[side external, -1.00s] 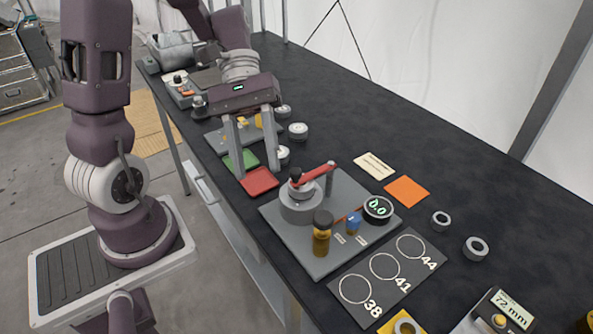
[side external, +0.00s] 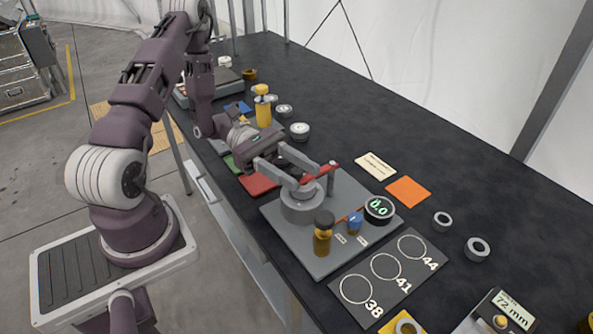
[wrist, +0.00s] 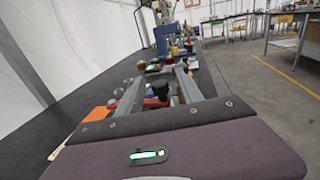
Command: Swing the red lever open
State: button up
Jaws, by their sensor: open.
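The red lever (side external: 321,172) sits on top of a round grey clamp body (side external: 300,208), on a grey base plate (side external: 285,240). It reaches up and right to a small upright post (side external: 331,182). My gripper (side external: 307,176) is tilted nearly level. Its two open fingers point right, just above the clamp body. They are close to the lever and partly hide it; I cannot tell whether they touch it. In the wrist view, red (wrist: 156,102) shows between the open fingers, beside a black knob (wrist: 161,90).
A round readout (side external: 379,208), a brown-and-black cylinder (side external: 322,235) and a blue part (side external: 355,222) stand on the plate. A marked board (side external: 385,267) lies in front. A red pad (side external: 258,185) lies left, an orange pad (side external: 408,191) right. The table's back right is clear.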

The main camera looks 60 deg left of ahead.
jog(key=shift+c, duration=0.4)
grip_shut()
dwell(0.9)
